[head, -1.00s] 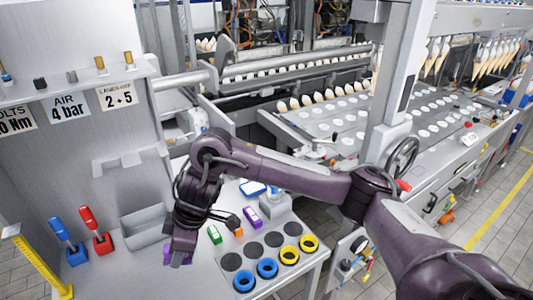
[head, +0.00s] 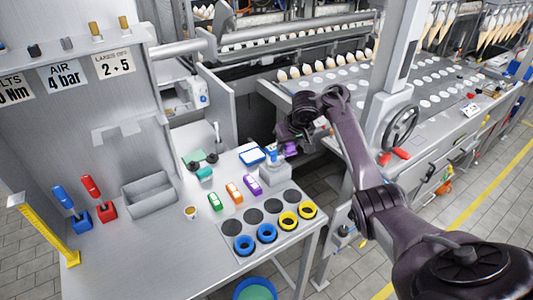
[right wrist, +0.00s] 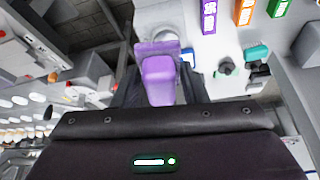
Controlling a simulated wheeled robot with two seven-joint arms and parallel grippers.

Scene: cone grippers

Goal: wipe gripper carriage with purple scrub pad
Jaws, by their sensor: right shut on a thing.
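My right gripper (head: 290,142) is shut on the purple scrub pad (head: 291,150), which shows as a small purple patch under the fingers in the head view. The gripper is above the gap between the bench and the cone machine. It looks apart from both. The cone machine (head: 345,88) carries rows of white round spots and a row of cones (head: 325,67). I cannot tell which part is the gripper carriage. My left gripper is out of view.
A post with a handwheel (head: 401,127) stands to the right of my gripper. The bench front is clear.

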